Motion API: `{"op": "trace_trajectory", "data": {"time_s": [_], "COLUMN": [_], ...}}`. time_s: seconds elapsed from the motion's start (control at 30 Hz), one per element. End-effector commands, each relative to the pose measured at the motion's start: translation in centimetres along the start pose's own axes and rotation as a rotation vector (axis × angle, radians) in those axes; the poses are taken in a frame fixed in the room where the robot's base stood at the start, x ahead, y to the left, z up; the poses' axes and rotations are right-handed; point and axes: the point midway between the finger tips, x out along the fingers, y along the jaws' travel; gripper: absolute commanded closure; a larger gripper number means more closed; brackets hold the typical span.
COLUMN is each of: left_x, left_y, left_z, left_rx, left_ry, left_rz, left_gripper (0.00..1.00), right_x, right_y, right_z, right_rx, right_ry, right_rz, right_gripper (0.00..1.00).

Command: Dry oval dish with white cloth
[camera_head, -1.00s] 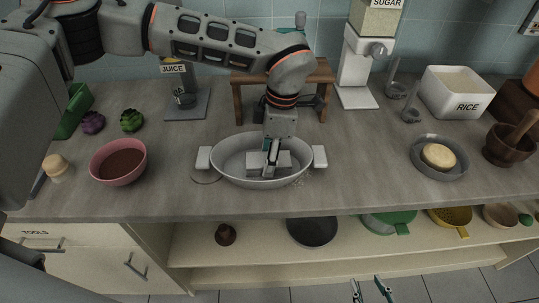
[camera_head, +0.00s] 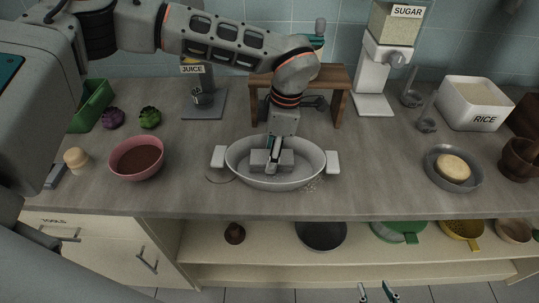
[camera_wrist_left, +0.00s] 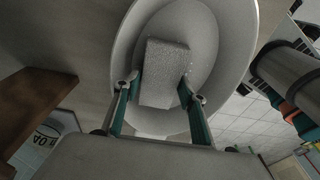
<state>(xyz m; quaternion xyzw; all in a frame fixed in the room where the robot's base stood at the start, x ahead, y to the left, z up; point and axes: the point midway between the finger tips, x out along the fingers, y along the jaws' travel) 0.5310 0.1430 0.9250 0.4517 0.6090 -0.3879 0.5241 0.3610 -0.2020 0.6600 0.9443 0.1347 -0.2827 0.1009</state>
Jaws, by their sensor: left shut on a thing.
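The oval dish (camera_head: 275,184) is whitish with two side handles and stands on the counter in the head view. It also fills the left wrist view (camera_wrist_left: 232,50). The white cloth (camera_head: 286,161) looks like a pale grey folded block inside the dish. It shows between the fingers in the left wrist view (camera_wrist_left: 162,72). My left gripper (camera_head: 272,165) reaches down into the dish and is shut on the cloth; whether the cloth presses on the dish floor is hard to tell. My right gripper (camera_head: 377,292) is at the bottom edge, below the counter, fingers apart and empty.
A pink bowl (camera_head: 137,170) stands left of the dish, and a grey plate with a round bread-like piece (camera_head: 453,167) stands right. A wooden stand (camera_head: 339,105) is behind. A lower shelf (camera_head: 270,243) holds pans. Counter between dish and plate is clear.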

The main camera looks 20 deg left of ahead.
Motion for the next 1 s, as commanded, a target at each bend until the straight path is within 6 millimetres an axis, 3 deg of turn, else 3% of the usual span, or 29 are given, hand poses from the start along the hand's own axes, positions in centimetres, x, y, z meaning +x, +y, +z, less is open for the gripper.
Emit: {"op": "trace_trajectory", "data": {"time_s": [0.3, 0.47, 0.67, 1.0], "left_x": [-0.4, -0.4, -0.2, 0.3], "left_y": [-0.2, -0.2, -0.1, 0.0], "left_z": [2.6, 3.0, 2.7, 0.0], "left_rx": [0.001, 0.0, 0.0, -0.002], "left_ry": [-0.001, -0.002, -0.001, 0.001], "left_rz": [0.001, 0.001, 0.001, -0.001], "left_gripper": [0.76, 0.76, 0.76, 0.76], "right_x": [0.1, 0.1, 0.0, -0.5], "right_y": [-0.1, 0.0, 0.0, 0.2], "right_z": [0.3, 0.2, 0.0, -1.0], "right_rx": [0.0, 0.0, 0.0, -0.001], "right_ry": [-0.001, -0.001, 0.0, 0.005], "right_rz": [0.0, 0.0, 0.0, 0.001], "right_gripper": [0.6, 0.6, 0.6, 0.6]}}
